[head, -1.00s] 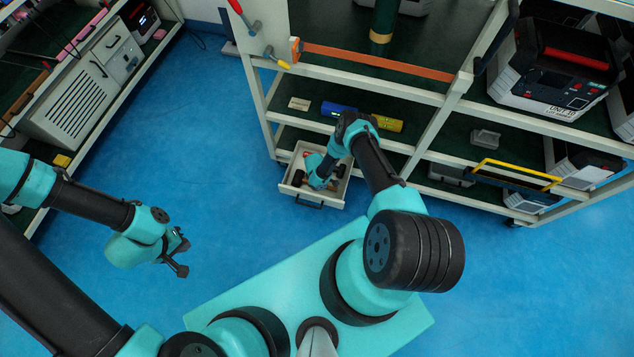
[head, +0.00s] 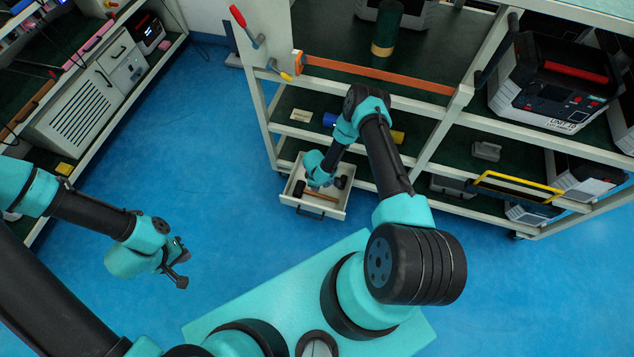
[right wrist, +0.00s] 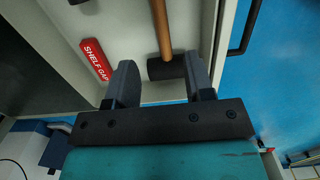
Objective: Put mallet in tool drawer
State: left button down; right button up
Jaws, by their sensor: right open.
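The mallet, with a brown handle and a black head, lies in the open drawer (head: 335,213); its handle (head: 320,197) shows in the head view. In the right wrist view the mallet's black head (right wrist: 165,69) appears between the fingers, with the handle running up the picture. My right gripper (head: 318,184) is over the drawer, its fingers apart; it also shows in the right wrist view (right wrist: 160,85). I cannot tell its exact height above the mallet. My left gripper (head: 180,262) hangs over the blue floor, far left of the drawer, open and empty.
Another dark object (head: 341,182) is at the drawer's right. The rack's shelf (head: 300,135) stands just behind. A red-handled tool (head: 240,18) hangs at the rack's left. The floor between the arms is clear.

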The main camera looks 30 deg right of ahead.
jog(key=shift+r, duration=0.5)
jog(key=shift+r, duration=0.1)
jog(key=s+a+r+m+y, duration=0.1)
jog(key=s+r, duration=0.4)
jog(key=r, duration=0.6)
jog(key=s+a+r+m+y, duration=0.1)
jog(key=s+a+r+m, duration=0.3)
jog(key=r, duration=0.7)
jog(key=s+a+r+m+t+y, duration=0.1)
jog(key=s+r+m, duration=0.4)
jog(key=r, duration=0.6)
jog(key=shift+s+a+m+y, duration=0.3)
jog(key=shift+s+a+y, duration=0.3)
jog(key=shift+s+a, duration=0.45)
jog(key=shift+c, duration=0.4)
